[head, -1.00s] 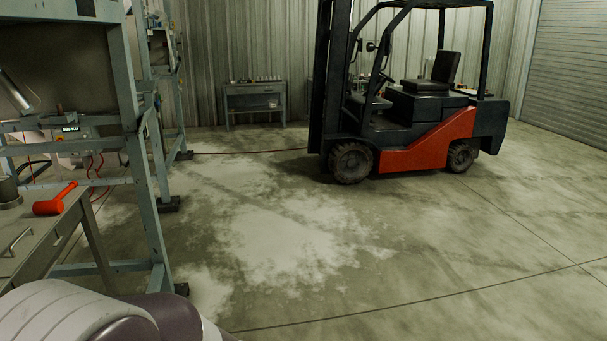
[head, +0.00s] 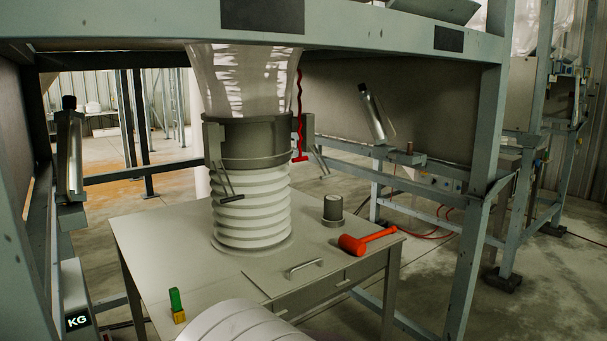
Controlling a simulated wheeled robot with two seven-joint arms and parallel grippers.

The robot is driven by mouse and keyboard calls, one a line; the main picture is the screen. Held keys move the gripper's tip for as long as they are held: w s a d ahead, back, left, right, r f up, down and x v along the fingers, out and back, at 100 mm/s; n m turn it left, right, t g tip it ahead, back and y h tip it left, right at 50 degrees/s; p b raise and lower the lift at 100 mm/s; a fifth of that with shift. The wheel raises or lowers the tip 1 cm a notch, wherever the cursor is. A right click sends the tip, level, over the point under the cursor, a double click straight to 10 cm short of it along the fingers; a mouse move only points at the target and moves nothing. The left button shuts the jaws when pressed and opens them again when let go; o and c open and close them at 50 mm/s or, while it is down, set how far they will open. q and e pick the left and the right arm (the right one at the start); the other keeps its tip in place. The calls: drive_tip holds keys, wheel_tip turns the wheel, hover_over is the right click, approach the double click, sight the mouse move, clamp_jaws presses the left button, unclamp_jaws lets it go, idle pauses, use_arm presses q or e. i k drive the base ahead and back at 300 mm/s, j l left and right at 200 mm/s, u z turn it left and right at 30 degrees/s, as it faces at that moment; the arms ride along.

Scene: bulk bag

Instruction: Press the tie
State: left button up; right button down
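A translucent bag spout (head: 238,80) comes down from the frame into a dark grey clamp collar (head: 250,140). A thin dark lever (head: 228,185) is at the front of the collar. Below it a white ribbed bellows (head: 252,205) reaches the table. A red cord (head: 299,105) hangs right of the spout and ends in a red crosspiece (head: 300,158). I cannot tell which part is the tie. Neither gripper is in view; only a white ribbed part, likely of my arm, shows at the bottom.
The grey table (head: 160,240) carries an orange mallet (head: 366,241), a dark cylinder with a pale top (head: 332,209), and a green and yellow block piece (head: 177,306). Frame posts (head: 478,220) stand at both sides.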

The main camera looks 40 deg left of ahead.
sight(301, 158)
drive_tip(key=i+j+u, duration=0.15)
drive_tip(key=u, duration=0.35)
drive_tip(key=i+u, duration=0.45)
drive_tip(key=i+l+u, duration=0.1)
drive_tip(key=u, duration=0.4)
drive_tip(key=i+l+u, duration=0.2)
drive_tip(key=u, duration=0.3)
drive_tip(key=i, duration=0.1)
